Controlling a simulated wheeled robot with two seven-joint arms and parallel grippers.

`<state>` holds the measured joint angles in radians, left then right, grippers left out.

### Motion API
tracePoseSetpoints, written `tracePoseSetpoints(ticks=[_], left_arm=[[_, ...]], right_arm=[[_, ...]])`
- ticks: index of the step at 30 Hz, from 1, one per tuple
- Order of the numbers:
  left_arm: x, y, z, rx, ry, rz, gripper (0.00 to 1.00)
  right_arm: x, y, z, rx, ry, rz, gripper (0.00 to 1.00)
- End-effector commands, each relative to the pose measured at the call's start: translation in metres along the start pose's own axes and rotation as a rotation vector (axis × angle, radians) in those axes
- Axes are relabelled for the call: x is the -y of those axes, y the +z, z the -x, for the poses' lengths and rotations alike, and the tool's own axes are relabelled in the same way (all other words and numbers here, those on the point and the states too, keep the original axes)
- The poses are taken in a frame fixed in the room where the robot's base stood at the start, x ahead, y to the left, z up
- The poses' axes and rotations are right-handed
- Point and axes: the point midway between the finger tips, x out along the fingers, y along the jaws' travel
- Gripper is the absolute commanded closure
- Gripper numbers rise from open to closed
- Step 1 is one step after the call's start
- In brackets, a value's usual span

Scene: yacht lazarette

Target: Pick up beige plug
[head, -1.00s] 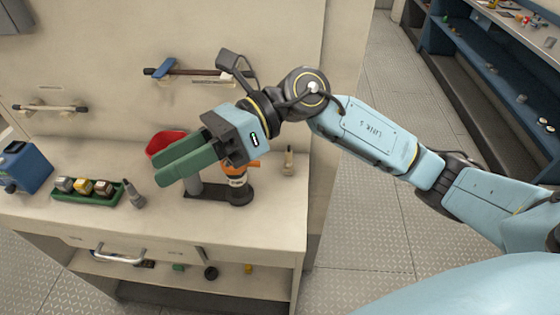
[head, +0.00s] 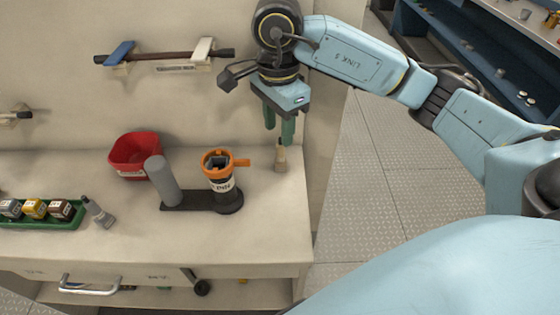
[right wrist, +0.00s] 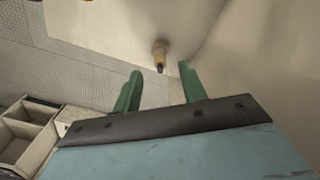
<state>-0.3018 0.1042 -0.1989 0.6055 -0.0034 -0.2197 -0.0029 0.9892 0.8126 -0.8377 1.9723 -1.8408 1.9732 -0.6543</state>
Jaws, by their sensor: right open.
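The beige plug (head: 281,156) stands upright on the bench top near its right end, close to the back wall. My right gripper (head: 279,134) points down just above it, its green fingers open and empty. In the head view the fingertips hide the plug's upper part. In the right wrist view the plug (right wrist: 160,52) shows its dark tip, beyond and roughly between the open fingertips (right wrist: 160,70). The plug looks apart from the fingers. My left gripper is not in view.
A grey cylinder (head: 163,181) and an orange-rimmed holder (head: 221,184) share a dark base left of the plug. A red bin (head: 133,155), a green tray (head: 62,222) of small blocks and a grey-tipped piece (head: 98,211) stand further left.

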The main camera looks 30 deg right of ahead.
Motion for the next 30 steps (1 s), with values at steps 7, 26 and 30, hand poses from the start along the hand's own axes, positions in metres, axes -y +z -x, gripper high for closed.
tracePoseSetpoints(ticks=[7, 26, 30], left_arm=[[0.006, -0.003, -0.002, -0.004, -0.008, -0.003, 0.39], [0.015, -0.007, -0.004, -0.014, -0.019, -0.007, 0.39], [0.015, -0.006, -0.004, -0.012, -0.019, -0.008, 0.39]], right_arm=[[0.0, 0.0, -0.025, 0.001, -0.001, 0.0, 0.58], [-0.001, -0.003, -0.076, 0.001, -0.003, 0.001, 0.58], [-0.001, -0.003, -0.076, 0.001, -0.003, 0.0, 0.71]])
